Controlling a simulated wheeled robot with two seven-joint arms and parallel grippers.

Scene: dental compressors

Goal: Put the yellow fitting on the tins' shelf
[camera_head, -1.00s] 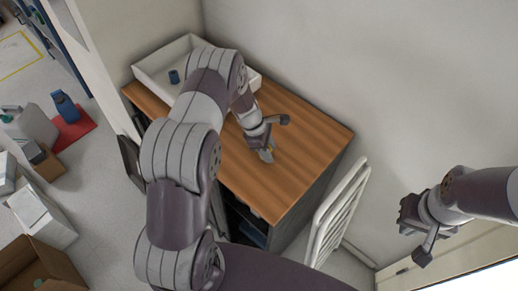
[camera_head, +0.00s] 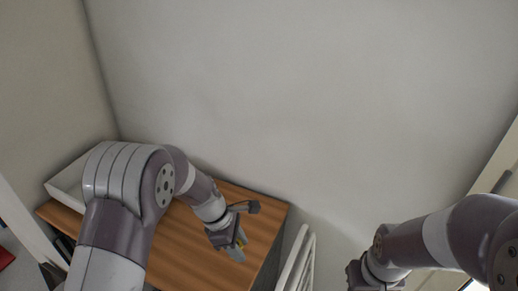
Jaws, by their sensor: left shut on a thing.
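The yellow fitting (camera_head: 241,242) shows as a small yellow patch at the fingers of my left gripper (camera_head: 238,250). My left gripper is shut on it, over the right part of the wooden top (camera_head: 184,249). The fingers hide most of the fitting, and I cannot tell whether it touches the wood. My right gripper (camera_head: 362,280) is at the bottom edge, right of the cabinet, partly cut off, and its fingers are not clear. I see no tins and no shelf with tins in this view.
A white tray (camera_head: 66,184) stands at the back left of the wooden top, partly behind my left arm. A white rack (camera_head: 297,262) stands just right of the cabinet. Bare wall (camera_head: 300,100) fills the upper view. A red patch (camera_head: 5,258) shows at the far left.

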